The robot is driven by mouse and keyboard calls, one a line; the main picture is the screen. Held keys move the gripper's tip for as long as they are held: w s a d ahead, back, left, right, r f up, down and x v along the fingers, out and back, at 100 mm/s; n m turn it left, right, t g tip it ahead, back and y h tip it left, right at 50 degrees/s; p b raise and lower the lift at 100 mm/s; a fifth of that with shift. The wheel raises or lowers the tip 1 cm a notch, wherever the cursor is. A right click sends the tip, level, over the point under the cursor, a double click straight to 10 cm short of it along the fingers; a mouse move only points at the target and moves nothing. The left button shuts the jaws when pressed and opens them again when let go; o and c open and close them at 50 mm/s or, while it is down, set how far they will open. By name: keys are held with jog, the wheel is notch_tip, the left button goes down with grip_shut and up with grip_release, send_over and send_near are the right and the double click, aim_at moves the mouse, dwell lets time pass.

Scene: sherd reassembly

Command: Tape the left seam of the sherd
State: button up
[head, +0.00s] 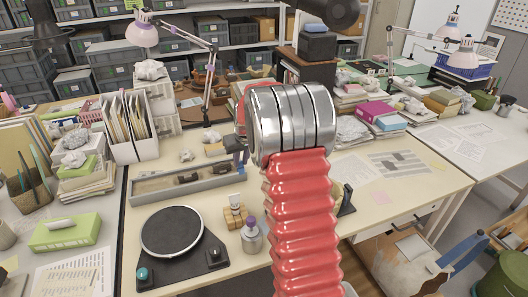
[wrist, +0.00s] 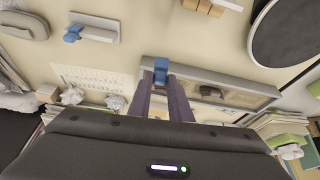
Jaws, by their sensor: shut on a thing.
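My gripper (wrist: 161,84) shows in the wrist view with its two purple-grey fingers shut on a small blue piece (wrist: 161,66), which looks like tape. It is above the table, over the near edge of a grey-rimmed tray (wrist: 262,99). A dark brown piece (wrist: 212,91), perhaps the sherd, lies in that tray; its seams are too small to tell. In the head view the tray (head: 190,184) lies left of my arm, and only part of my gripper (head: 238,150) shows beside the metal wrist. A pale holder with a blue part (wrist: 92,33) stands apart at the upper left.
A black turntable (head: 172,231) lies in front of the tray. A small bottle (head: 251,238) and wooden blocks (head: 235,215) stand right of it. A white file rack (head: 130,127) and a desk lamp (head: 142,33) stand behind. Printed sheets (head: 398,163) lie at the right.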

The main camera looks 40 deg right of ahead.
jog(key=s+a+f+n, duration=0.1)
jog(key=s+a, duration=0.3)
jog(key=a, duration=0.9)
jog(key=s+a+f+n+y, duration=0.1)
jog(key=s+a, duration=0.3)
jog(key=a, duration=1)
jog(key=shift+s, duration=0.4)
